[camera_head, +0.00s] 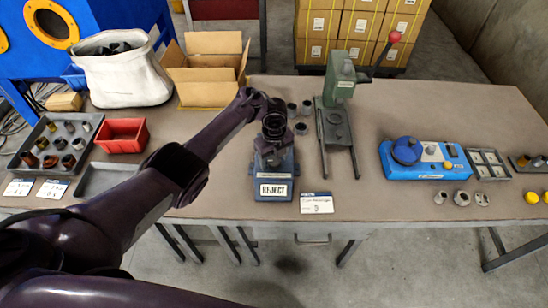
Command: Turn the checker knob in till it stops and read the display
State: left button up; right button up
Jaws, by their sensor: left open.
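A small blue stand (256,186) with a white front plate (273,190) reading REJECT is at the table's front edge, centre. My left arm reaches in from the left, and my left gripper (274,128) is over this stand, pointing down. It is open; its dark fingers overlap the dark upper part of the stand, so I cannot tell whether they touch. No knob shows clearly there. A wider blue device (428,172) at the right has a round blue part (406,150) and small knobs on top. My right gripper is not in view.
A green press (340,82) with a red-ball lever stands right of the stand, several grey cylinders beside it. A white card (317,203) lies in front. At left are a parts tray (32,141), a red bin (121,136), an open carton (207,92) and a white sack (122,84).

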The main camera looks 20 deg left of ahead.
aim_at(274, 161)
pick_arm(q)
jog(key=shift+r, duration=0.1)
notch_tip(274, 161, up, 8)
jog(key=shift+f+p, duration=0.2)
jog(key=shift+p, duration=0.5)
